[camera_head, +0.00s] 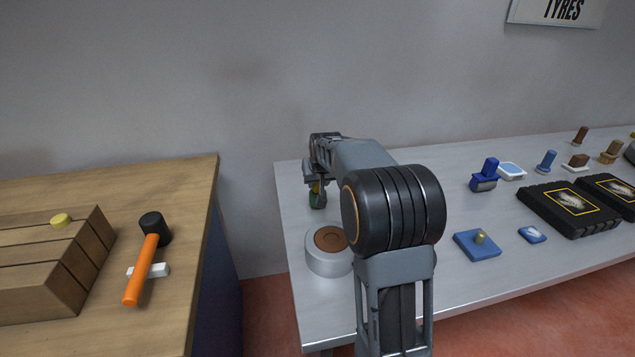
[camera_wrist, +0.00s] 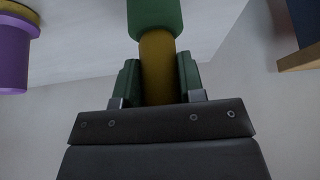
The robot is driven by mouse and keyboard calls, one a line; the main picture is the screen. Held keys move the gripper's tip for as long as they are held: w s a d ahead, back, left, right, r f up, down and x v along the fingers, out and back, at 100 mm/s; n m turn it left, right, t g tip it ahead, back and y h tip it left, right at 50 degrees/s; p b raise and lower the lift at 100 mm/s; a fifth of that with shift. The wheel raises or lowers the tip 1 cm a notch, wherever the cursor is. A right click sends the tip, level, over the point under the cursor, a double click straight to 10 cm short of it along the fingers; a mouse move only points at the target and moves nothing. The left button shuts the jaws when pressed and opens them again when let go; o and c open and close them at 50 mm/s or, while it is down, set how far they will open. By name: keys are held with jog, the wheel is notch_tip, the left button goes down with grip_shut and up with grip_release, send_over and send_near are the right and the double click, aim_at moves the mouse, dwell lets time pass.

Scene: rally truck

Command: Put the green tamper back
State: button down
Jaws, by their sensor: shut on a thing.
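The green tamper (camera_wrist: 155,18) is between the two fingers of my gripper (camera_wrist: 158,85) in the wrist view. The fingers are shut on its mustard-coloured shaft, and its green end sticks out beyond them. In the head view my gripper (camera_head: 316,183) is over the left back part of the grey table, with the green end of the tamper (camera_head: 316,200) just below it. I cannot tell whether the tamper touches the tabletop. My arm hides part of the table behind it.
A round grey pot with a brown top (camera_head: 329,252) stands in front of my gripper. A purple cylinder (camera_wrist: 12,55) shows in the wrist view. Blue tools and black trays (camera_head: 565,212) lie right. A wooden bench (camera_head: 190,195) with a mallet (camera_head: 146,262) stands left, across a gap.

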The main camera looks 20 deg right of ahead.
jog(key=shift+f, duration=0.2)
jog(key=shift+f, duration=0.1)
jog(key=c, duration=0.7)
grip_release()
jog(key=shift+f, duration=0.1)
jog(key=p+v, duration=0.1)
jog(key=v, duration=1.3)
jog(key=s+a+f+g+p, duration=0.2)
jog(key=s+a+f+p, duration=0.15)
jog(key=s, duration=0.45)
jog(key=shift+s+a+r+n+y+p, duration=0.3)
jog(key=shift+s+a+r+p, duration=0.5)
jog(key=shift+s+a+p, duration=1.1)
jog(key=shift+s+a+r+n+y+p, duration=0.1)
jog(key=shift+s+a+r+n+p, duration=0.65)
jog(key=shift+s, duration=2.2)
jog(key=shift+s+a+r+n+y+p, duration=0.2)
jog(key=shift+s+a+r+p, duration=0.8)
jog(key=shift+s+p, duration=1.15)
